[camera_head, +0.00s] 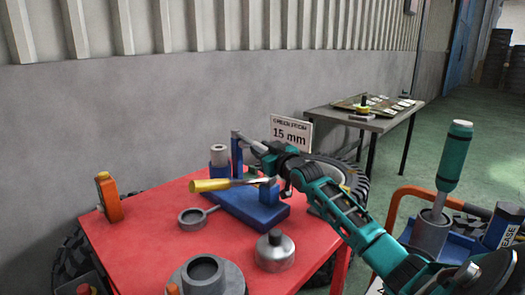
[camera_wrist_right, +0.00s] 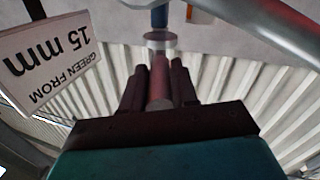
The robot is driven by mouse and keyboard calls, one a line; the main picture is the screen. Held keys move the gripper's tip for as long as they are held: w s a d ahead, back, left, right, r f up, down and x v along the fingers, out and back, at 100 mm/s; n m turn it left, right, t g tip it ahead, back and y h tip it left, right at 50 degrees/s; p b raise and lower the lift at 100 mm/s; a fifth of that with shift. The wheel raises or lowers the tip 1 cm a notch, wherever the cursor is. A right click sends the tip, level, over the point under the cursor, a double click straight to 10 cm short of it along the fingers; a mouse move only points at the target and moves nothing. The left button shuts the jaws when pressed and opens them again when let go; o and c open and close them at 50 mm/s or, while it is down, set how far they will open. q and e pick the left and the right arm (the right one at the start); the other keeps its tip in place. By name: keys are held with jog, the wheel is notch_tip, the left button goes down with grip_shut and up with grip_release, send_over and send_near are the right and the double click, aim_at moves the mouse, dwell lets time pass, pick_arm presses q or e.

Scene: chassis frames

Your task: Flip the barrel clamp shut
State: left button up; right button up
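The clamp fixture has a blue base (camera_head: 250,208) on the red table. A blue upright (camera_head: 237,155) stands at its back, with a grey arm (camera_head: 246,141) reaching from its top down to the right. My right gripper (camera_head: 262,150) is at the outer end of this arm, above the base. In the right wrist view its dark fingers (camera_wrist_right: 160,85) stand on both sides of a reddish rod (camera_wrist_right: 160,90) and seem to touch it. A yellow-handled tool (camera_head: 210,185) lies level across the fixture, its tip at a small blue block (camera_head: 269,191). My left gripper is out of view.
A sign reading 15 mm (camera_head: 291,132) stands close behind my right gripper. An orange tool (camera_head: 108,197) stands at left.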

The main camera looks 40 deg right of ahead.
jog(key=c, duration=0.4)
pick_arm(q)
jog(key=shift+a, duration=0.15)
pick_arm(e)
grip_shut()
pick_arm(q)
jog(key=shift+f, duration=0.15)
